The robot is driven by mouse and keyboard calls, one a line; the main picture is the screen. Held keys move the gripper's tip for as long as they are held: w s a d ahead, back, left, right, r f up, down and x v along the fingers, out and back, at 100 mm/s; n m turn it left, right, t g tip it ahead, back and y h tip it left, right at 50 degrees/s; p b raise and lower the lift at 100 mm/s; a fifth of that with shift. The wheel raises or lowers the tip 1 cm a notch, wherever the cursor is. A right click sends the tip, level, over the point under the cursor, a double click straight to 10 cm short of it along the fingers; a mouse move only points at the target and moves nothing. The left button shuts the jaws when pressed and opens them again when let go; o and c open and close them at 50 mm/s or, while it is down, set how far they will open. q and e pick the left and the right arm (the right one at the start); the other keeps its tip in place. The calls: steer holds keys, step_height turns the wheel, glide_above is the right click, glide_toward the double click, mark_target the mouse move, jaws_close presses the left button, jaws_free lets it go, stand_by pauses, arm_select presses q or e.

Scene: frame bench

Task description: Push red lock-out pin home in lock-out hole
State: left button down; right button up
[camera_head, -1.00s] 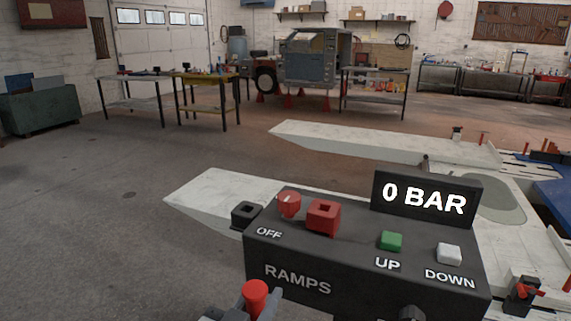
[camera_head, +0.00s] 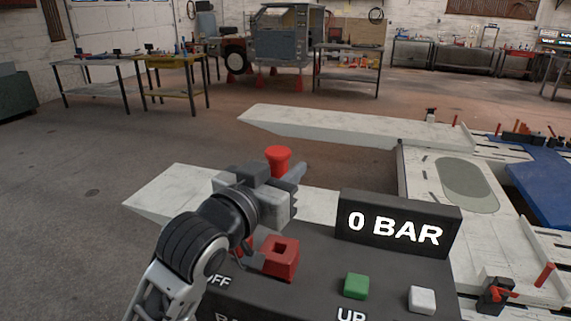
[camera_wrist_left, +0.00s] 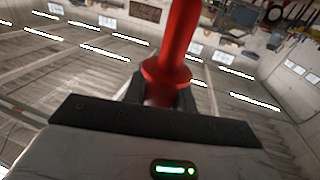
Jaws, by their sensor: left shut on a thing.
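My left gripper (camera_head: 284,178) is shut on the red lock-out pin (camera_head: 277,158), whose red head stands up above the jaws. In the left wrist view the pin (camera_wrist_left: 175,50) shows its shaft and a wide collar between the fingers; its lower end is hidden in the head view. The gripper is over the far edge of the black control box (camera_head: 330,268). The red square block with a dark square hole (camera_head: 281,257), apparently the lock-out hole, sits on the box nearer the camera and looks empty. My right gripper is not in view.
The box carries a green UP button (camera_head: 356,286), a white button (camera_head: 422,299) and a display (camera_head: 400,230) reading 0 BAR. My left arm covers the OFF corner. White ramps (camera_head: 330,130) lie beyond, with open floor to the left.

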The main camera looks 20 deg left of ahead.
arm_select(q)
steer(key=shift+s, duration=0.1)
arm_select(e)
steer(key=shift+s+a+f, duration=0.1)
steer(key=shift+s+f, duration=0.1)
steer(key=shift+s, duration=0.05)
arm_select(q)
steer(key=shift+f+b, duration=0.65)
steer(key=shift+f, duration=0.15)
steer(key=shift+f+b, duration=1.2)
steer(key=shift+f, duration=0.85)
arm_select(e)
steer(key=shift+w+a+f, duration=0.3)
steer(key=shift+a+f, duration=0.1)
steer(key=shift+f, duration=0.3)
arm_select(q)
steer(key=shift+p, duration=0.9)
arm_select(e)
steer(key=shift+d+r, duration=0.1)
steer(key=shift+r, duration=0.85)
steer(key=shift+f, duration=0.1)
arm_select(q)
steer(key=shift+f+b, duration=0.3)
steer(key=shift+f, duration=0.1)
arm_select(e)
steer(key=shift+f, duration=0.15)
